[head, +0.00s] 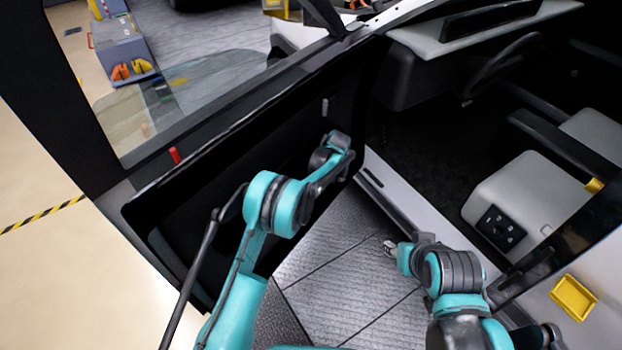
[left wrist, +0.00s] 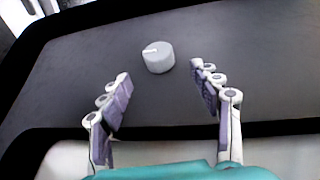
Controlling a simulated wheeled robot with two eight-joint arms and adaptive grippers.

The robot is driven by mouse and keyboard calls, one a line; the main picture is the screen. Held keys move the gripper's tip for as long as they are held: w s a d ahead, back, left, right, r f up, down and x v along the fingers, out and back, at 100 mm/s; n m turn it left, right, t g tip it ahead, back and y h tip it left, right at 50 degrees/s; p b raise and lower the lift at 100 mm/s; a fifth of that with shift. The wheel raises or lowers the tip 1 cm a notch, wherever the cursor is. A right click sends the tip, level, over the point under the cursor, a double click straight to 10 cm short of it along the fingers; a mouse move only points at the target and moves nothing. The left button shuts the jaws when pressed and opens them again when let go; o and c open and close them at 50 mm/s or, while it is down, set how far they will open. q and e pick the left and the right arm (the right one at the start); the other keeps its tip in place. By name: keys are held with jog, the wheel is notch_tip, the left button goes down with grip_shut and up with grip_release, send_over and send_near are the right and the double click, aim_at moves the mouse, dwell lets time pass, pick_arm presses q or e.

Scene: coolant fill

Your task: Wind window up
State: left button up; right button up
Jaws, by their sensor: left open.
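A round light-grey knob (left wrist: 158,57) with a white mark on top sits on the dark inner panel in the left wrist view. My left gripper (left wrist: 161,86) is open, its two fingers on either side just short of the knob, with nothing between them. In the head view my left arm reaches the open car door (head: 250,160); its fingers and the knob cannot be made out there. The door's window glass (head: 205,88) shows with a curved upper edge inside the frame. My right gripper (head: 389,247) is low over the sill; its jaw state is unclear.
A red peg (head: 175,155) stands on the door's top edge. A small grey lever (head: 325,107) is on the inner panel. A yellow tray (head: 573,298) is at lower right. Grey floor plates lie below.

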pick_arm(q)
jog(key=b+x, duration=0.1)
jog(key=x, duration=0.3)
jog(key=b+x, duration=0.2)
jog(key=x, duration=0.2)
jog(key=shift+d+f, duration=0.15)
jog(key=shift+f, duration=0.2)
jog(key=c, duration=1.2)
